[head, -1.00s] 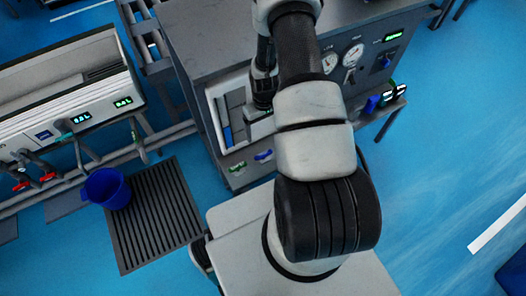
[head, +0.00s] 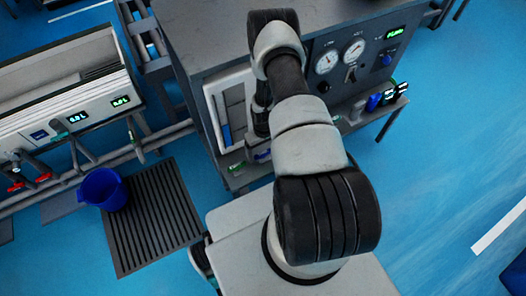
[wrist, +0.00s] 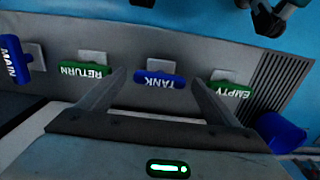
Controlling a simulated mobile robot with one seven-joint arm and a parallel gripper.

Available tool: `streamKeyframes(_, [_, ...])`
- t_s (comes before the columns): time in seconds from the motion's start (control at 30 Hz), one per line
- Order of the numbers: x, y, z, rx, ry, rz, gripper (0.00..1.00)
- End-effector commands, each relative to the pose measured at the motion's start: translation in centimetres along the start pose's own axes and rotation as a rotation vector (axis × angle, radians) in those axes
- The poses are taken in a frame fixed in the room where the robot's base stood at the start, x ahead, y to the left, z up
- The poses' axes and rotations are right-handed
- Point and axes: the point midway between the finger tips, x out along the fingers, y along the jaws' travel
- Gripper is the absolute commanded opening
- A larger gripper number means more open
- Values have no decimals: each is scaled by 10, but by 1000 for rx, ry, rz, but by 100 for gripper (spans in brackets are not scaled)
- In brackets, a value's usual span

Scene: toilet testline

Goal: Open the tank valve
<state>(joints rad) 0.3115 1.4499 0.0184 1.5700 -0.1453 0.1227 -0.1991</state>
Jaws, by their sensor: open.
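The tank valve (wrist: 161,79) has a blue handle labelled TANK, upside down in the wrist view. It lies across the picture on a grey panel. My gripper (wrist: 159,76) is open, with one finger on each side of this handle in the picture and nothing held. I cannot tell whether the fingers reach its depth. In the head view my arm hides the gripper and the tank valve cannot be made out for sure.
Green RETURN (wrist: 86,70) and EMPTY (wrist: 231,90) handles flank the tank handle closely. A blue MAIN handle (wrist: 14,60) is at the far left. A blue bucket (head: 102,188) stands near a floor grate (head: 150,225). Gauges (head: 353,52) sit on the grey cabinet.

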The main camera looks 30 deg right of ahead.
Motion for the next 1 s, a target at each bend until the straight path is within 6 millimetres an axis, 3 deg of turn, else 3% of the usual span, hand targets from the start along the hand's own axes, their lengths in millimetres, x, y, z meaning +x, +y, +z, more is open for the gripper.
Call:
streamKeyframes(0.23, [0, 0, 0, 0, 0, 0, 84])
streamKeyframes(0.5, [0, 0, 0, 0, 0, 0, 43])
streamKeyframes(0.77, [2, 0, 0, -30, 0, 0, 43])
streamKeyframes(1.0, [3, 0, 0, -157, 0, 0, 43])
